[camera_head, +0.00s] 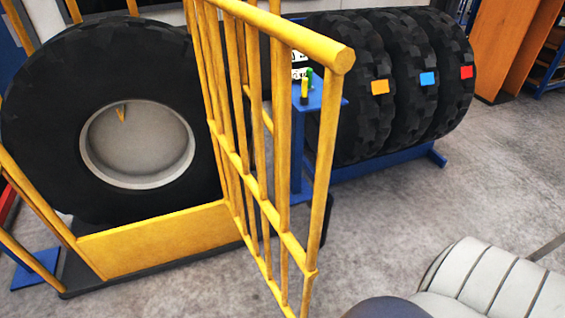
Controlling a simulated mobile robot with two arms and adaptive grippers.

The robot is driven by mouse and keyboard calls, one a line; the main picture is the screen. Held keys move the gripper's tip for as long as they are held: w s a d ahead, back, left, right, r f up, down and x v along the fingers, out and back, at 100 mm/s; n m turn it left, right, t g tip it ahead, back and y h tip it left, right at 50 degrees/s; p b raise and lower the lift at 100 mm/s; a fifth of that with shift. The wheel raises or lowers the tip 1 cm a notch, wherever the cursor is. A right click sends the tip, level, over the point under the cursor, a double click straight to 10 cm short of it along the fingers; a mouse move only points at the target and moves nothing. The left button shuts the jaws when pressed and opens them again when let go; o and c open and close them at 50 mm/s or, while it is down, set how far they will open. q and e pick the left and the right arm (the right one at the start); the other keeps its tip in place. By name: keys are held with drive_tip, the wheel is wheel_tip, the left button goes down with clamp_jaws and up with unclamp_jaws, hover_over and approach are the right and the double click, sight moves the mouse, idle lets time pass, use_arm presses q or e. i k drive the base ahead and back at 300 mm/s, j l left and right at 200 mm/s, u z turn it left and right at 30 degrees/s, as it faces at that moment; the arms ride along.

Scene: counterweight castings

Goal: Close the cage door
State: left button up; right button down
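The yellow barred cage door (260,190) stands open in the middle of the head view, swung out toward me. Its thick round top rail ends near the top centre. The cage (160,240) is on the left, with a low yellow front panel and yellow bars at its left side. A large black tyre (45,120) on a grey rim (140,145) stands upright inside it. The door's lower end runs out of the picture at the bottom. Neither of my grippers is in view, and no gripper is seen touching the door.
Several large black tyres (400,50) with coloured tags stand on a blue rack (375,172) behind the door. A small blue stand (298,150) with bottles on it shows partly through the bars. Grey floor (400,220) is clear right of the door.

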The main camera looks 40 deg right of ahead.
sight(337, 59)
drive_tip(key=l+u, duration=0.4)
drive_tip(key=l, duration=1.55)
drive_tip(key=i+l, duration=0.15)
drive_tip(key=l, duration=0.15)
drive_tip(key=i+l, duration=0.15)
drive_tip(key=l, duration=0.15)
